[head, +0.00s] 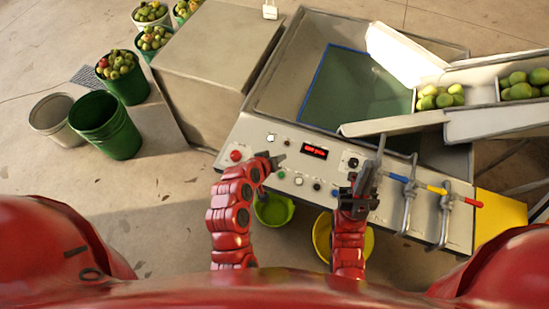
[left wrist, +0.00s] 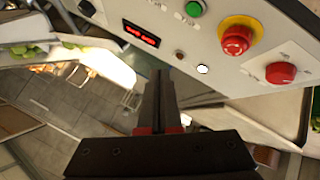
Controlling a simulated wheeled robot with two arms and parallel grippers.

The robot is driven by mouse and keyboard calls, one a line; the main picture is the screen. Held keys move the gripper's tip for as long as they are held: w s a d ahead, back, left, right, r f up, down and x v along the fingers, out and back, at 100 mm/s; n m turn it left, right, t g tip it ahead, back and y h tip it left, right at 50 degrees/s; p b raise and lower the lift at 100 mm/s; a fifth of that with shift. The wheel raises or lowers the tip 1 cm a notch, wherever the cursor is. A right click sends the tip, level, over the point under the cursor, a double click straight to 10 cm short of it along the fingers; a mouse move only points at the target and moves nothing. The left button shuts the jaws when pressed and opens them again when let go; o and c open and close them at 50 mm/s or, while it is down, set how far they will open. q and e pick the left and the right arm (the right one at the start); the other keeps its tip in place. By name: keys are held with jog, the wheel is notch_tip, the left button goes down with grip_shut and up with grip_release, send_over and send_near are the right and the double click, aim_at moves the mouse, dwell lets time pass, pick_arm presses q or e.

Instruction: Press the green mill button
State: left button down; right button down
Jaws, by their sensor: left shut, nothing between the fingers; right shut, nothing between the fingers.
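The grey control panel carries a row of buttons. A green button (head: 281,174) sits just below my left gripper (head: 278,160) in the head view. It also shows at the top edge of the left wrist view (left wrist: 193,8), beside a yellow-ringed red button (left wrist: 237,38). In the head view that ringed button appears hidden by my left gripper. My left gripper (left wrist: 160,75) is shut and empty, its tips off the green button. My right gripper (head: 368,172) is shut and empty over the panel's right part. Button labels are too small to read.
A plain red button (head: 235,155) is at the panel's left end, with a red display (head: 313,151) near the middle. Coloured valve levers (head: 435,189) stand to the right. A green bowl (head: 274,210) and a yellow bucket (head: 322,238) are below the panel.

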pick_arm(q)
jog(key=shift+s+d+r+g, duration=0.2)
jog(key=shift+s+g, duration=0.2)
jog(key=shift+f, duration=0.15)
jog(key=b, duration=0.6)
send_near(280, 172)
jog(key=w+d+f, duration=0.1)
jog(key=w+d, duration=0.1)
jog(key=w+d+f, duration=0.1)
jog(key=d+f, duration=0.1)
jog(key=shift+w, duration=0.4)
dwell(1.1)
jog(key=shift+f, duration=0.35)
